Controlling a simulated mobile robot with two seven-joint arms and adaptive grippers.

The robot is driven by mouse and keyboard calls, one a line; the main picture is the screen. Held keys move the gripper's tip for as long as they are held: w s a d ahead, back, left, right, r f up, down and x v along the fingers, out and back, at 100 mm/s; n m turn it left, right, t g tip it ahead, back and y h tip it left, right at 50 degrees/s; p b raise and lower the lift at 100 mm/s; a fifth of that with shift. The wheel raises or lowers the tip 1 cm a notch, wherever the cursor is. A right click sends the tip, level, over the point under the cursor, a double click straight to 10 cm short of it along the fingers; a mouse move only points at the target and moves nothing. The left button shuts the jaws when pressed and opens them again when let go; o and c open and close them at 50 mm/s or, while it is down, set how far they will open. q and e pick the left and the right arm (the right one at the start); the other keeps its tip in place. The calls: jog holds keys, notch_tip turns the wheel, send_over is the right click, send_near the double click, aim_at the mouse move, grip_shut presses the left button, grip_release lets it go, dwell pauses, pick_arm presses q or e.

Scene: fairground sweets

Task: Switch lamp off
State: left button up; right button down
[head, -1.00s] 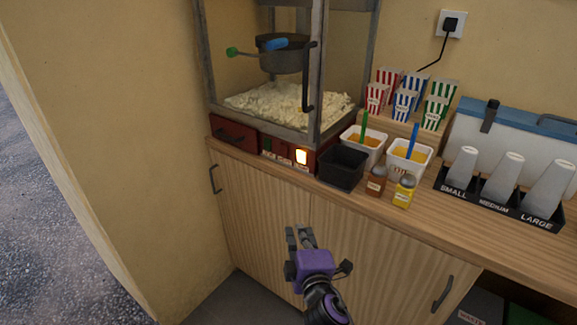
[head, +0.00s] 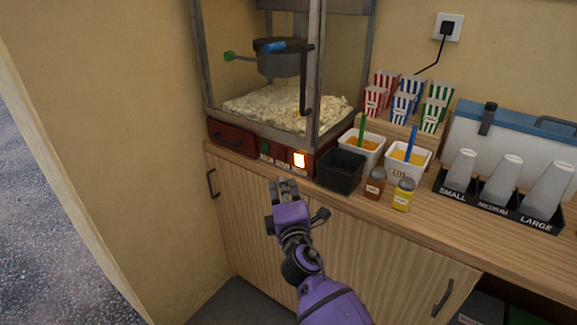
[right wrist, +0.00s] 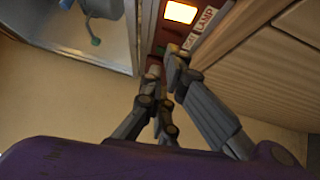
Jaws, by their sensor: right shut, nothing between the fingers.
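The lamp switch (head: 299,160) is a lit yellow-white square on the red base of the popcorn machine (head: 232,137). It also glows in the right wrist view (right wrist: 181,12), with a label reading LAMP beside it. Green and dark red switches sit to its left in the head view. My right gripper (head: 283,183) is shut and empty, in front of the counter edge, below and slightly left of the lit switch. In the right wrist view its fingertips (right wrist: 175,58) point toward the switch panel and appear apart from the lit switch. My left gripper is not in view.
A black bin (head: 341,170) stands just right of the switch panel on the counter (head: 450,222). Sauce bottles (head: 374,184), white tubs with scoops (head: 408,160) and a cup holder (head: 497,207) stand further right.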

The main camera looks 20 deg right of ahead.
aim_at(299, 161)
jog(key=w+d, duration=0.3)
jog(key=w, duration=0.4)
jog(key=shift+w+d+r, duration=0.25)
jog(key=shift+d+r, duration=0.15)
jog(key=shift+r, duration=0.05)
jog(key=shift+w+d+r, duration=0.25)
jog(key=shift+d+r, duration=0.05)
